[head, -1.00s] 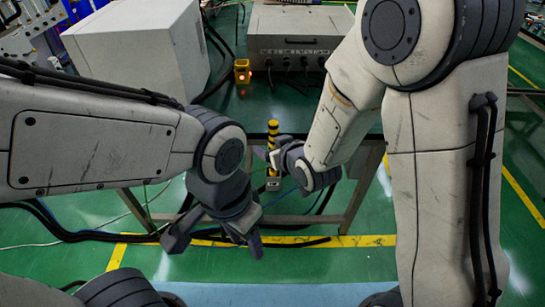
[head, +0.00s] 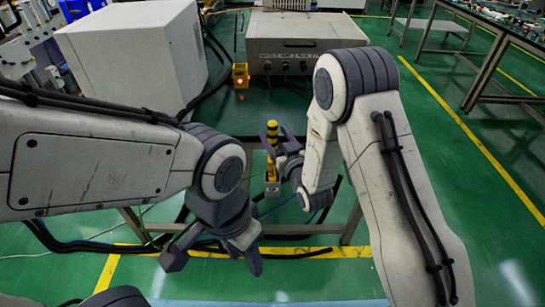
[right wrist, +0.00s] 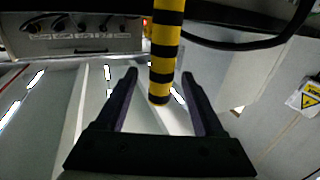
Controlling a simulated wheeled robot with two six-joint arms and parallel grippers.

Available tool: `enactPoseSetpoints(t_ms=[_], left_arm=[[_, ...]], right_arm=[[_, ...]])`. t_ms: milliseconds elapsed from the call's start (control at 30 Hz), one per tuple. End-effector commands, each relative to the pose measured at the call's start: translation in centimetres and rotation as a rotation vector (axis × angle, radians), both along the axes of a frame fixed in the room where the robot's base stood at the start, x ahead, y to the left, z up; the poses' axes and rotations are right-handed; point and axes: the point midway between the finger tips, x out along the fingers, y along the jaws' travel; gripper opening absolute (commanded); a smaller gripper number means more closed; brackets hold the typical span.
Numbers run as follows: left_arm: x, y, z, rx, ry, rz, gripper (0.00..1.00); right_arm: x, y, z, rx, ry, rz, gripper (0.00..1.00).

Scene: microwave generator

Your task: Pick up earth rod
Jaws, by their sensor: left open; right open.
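The earth rod, striped yellow and black, stands upright near the middle of the head view (head: 272,131). In the right wrist view its striped length (right wrist: 166,45) comes down from the top edge, and its end lies between the two fingers in the picture. My right gripper (head: 274,143) is open at the rod, with part of the rod hidden behind it; its spread fingers also show in the right wrist view (right wrist: 159,82). I cannot tell whether either finger touches the rod. My left gripper (head: 213,258) is open and empty, lower and to the left of the rod.
A grey equipment box (head: 305,42) with cables stands behind the rod, and a larger white cabinet (head: 135,58) is at the back left. A small yellow box (head: 240,76) with a lit lamp sits between them. Open green floor lies to the right.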

Motion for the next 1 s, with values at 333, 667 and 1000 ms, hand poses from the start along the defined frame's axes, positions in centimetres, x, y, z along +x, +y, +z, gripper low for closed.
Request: enactPoseSetpoints(t_ms=[333,667,1000], left_arm=[[0.0,0.0,0.6,0.000,0.000,0.000,0.50],[0.0,0.0,0.6,0.000,0.000,0.000,0.50],[0.0,0.0,0.6,0.000,0.000,0.000,0.50]], right_arm=[[4.1,1.8,0.2,0.000,-0.001,-0.001,0.70],[4.3,1.9,0.1,0.000,0.000,-0.001,0.39],[4.3,1.9,0.1,0.000,0.000,0.000,0.00]])
